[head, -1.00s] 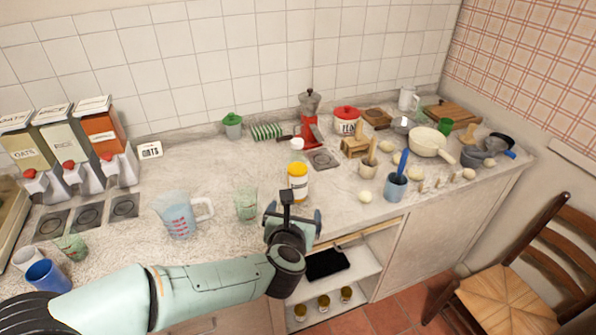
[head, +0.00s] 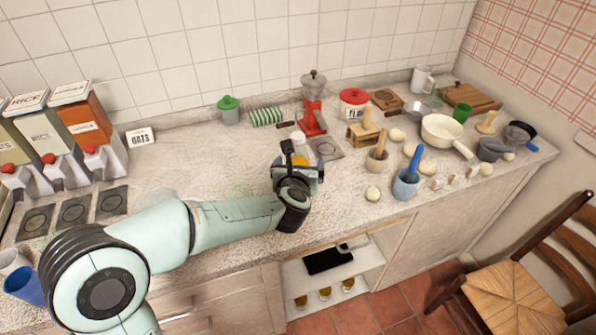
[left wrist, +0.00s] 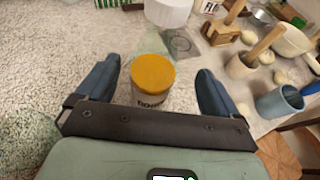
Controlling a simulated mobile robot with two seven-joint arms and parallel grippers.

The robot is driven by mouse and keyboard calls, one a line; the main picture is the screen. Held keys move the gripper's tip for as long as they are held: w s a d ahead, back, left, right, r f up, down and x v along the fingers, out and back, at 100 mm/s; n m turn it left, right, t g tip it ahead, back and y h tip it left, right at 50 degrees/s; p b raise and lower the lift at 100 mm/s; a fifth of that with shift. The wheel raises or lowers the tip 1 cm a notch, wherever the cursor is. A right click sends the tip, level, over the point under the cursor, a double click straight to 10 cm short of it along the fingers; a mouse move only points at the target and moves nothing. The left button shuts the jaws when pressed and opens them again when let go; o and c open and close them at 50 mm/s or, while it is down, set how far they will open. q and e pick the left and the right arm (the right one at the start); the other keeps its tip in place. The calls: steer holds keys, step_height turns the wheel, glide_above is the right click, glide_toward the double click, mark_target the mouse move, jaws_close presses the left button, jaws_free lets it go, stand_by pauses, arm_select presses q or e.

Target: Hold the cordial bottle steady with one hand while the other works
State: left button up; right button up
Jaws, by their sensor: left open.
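The jar's label is partly visible. My left gripper (head: 300,168) is open, and its fingers (left wrist: 155,88) spread on either side of the jar with gaps showing. My right gripper is in neither view.
A coffee grinder (head: 313,105) stands behind the bottle. A blue utensil cup (head: 405,187), a mortar (head: 376,165) and a cream pan (head: 442,132) crowd the right. Dispensers (head: 85,120) stand at the left. The counter behind my arm is fairly clear.

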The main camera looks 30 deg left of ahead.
arm_select(q)
steer(key=x, duration=0.3)
steer(key=p+x, duration=0.1)
steer(key=x, duration=0.1)
steer(key=shift+w+a+f, duration=0.1)
steer(key=shift+a+f, duration=0.1)
steer(key=shift+a, duration=0.15)
steer(key=shift+r, duration=0.1)
steer(key=c, duration=1.5)
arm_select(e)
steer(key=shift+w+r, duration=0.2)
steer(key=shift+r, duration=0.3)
arm_select(q)
steer(key=shift+r, duration=0.65)
step_height(320, 180, up, 19)
steer(key=p, duration=0.6)
steer(key=shift+f, duration=0.1)
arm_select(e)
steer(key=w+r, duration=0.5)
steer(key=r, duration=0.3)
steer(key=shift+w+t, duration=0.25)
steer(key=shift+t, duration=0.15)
arm_select(q)
steer(key=o, duration=0.7)
steer(key=c, duration=0.7)
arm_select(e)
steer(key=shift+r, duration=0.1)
